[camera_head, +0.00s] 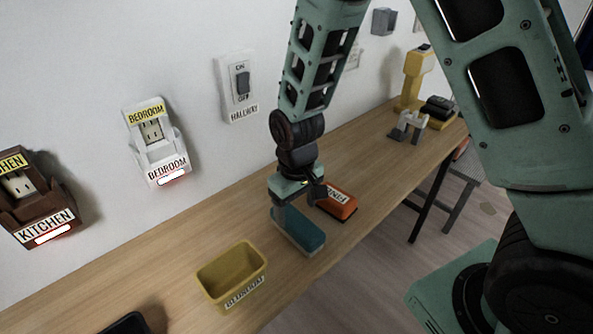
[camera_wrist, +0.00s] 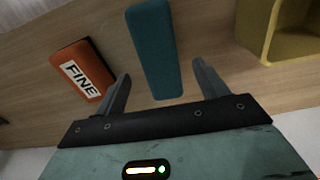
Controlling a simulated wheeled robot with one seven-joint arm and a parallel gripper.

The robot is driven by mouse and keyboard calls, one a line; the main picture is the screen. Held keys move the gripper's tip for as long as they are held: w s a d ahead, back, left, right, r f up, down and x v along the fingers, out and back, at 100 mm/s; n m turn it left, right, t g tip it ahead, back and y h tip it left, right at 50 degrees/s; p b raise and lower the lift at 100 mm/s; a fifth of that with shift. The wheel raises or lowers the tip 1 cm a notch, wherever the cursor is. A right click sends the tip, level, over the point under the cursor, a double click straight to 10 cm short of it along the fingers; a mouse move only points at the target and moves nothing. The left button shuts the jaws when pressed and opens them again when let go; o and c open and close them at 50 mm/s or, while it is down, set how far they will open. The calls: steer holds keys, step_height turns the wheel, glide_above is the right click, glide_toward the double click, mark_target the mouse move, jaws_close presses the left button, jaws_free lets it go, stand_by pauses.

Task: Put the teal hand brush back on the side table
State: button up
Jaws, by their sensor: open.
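The teal hand brush (camera_head: 299,232) lies on a long wooden table (camera_head: 180,262) against the wall. In the wrist view the brush (camera_wrist: 154,48) is a long teal block, with its near end between the spread fingers. My gripper (camera_wrist: 158,88) is open and not closed on it. In the head view my gripper (camera_head: 284,205) is just above the brush's far end, and my wrist hides part of the brush. I cannot tell whether a finger touches it. No separate side table can be made out.
An orange block labelled FINE (camera_head: 337,202) lies close to the brush's right. A yellow bin (camera_head: 232,274) stands to its left. A dark object (camera_head: 126,324) is at the bottom left. A yellow device (camera_head: 415,78) stands at the far end. Sockets and a switch (camera_head: 240,82) are on the wall.

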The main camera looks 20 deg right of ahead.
mark_target(296, 220)
step_height(296, 220, up, 11)
steer(key=s+a+r+n, duration=0.2)
steer(key=s+a, duration=0.1)
steer(key=s, duration=0.7)
steer(key=s+a+r+n, duration=0.2)
steer(key=s+a, duration=0.1)
steer(key=s, duration=0.7)
steer(key=shift+y, duration=0.3)
steer(key=shift+a, duration=0.1)
